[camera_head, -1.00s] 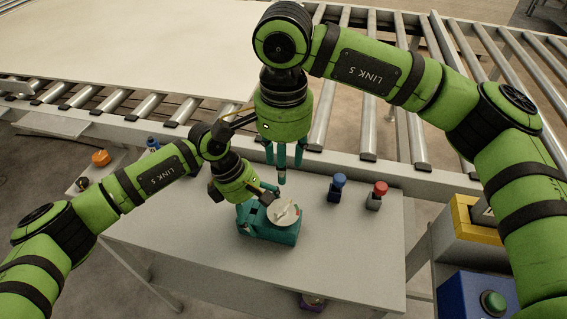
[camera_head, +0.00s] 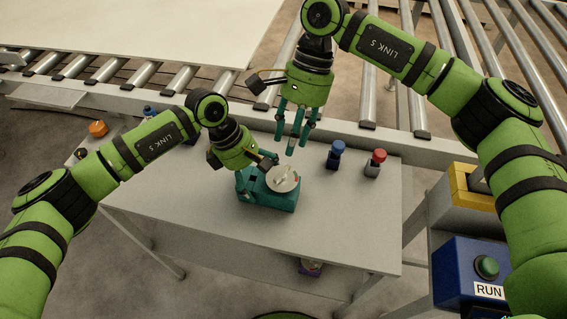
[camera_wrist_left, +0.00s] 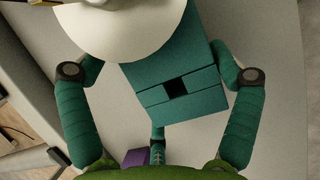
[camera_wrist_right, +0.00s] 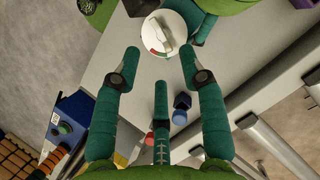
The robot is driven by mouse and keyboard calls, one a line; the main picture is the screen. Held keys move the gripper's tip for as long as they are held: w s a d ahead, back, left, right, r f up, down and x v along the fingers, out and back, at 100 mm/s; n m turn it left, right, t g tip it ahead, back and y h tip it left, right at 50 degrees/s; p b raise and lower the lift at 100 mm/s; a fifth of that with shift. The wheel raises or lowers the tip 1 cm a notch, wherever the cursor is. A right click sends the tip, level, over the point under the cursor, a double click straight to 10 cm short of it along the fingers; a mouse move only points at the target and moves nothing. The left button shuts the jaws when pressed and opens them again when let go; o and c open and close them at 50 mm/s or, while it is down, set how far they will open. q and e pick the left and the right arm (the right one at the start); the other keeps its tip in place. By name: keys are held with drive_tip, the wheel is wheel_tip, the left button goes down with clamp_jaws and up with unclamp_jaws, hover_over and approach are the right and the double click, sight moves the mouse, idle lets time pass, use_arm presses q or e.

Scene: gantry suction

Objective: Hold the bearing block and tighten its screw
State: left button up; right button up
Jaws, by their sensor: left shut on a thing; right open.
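The bearing block (camera_head: 272,200) is a teal block on the grey table, with a round pale screw head (camera_head: 283,178) on top that carries a raised grip bar. My left gripper (camera_head: 257,178) is shut on the block from its left side. In the left wrist view, its fingers lie along both sides of the block (camera_wrist_left: 180,85). My right gripper (camera_head: 289,145) is open and empty, pointing down above and behind the block, apart from it. In the right wrist view, the screw head (camera_wrist_right: 165,32) shows beyond its fingers, with a small red mark near its edge.
A blue-topped knob (camera_head: 336,152) and a red-topped knob (camera_head: 375,163) stand on the table (camera_head: 345,220) right of the block. The roller conveyor (camera_head: 330,118) runs behind. A blue box with a green RUN button (camera_head: 486,267) stands at right. The table front is clear.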

sight(281, 171)
drive_tip(key=x, duration=0.7)
drive_tip(key=shift+f, duration=0.25)
drive_tip(key=shift+a, duration=0.1)
clamp_jaws()
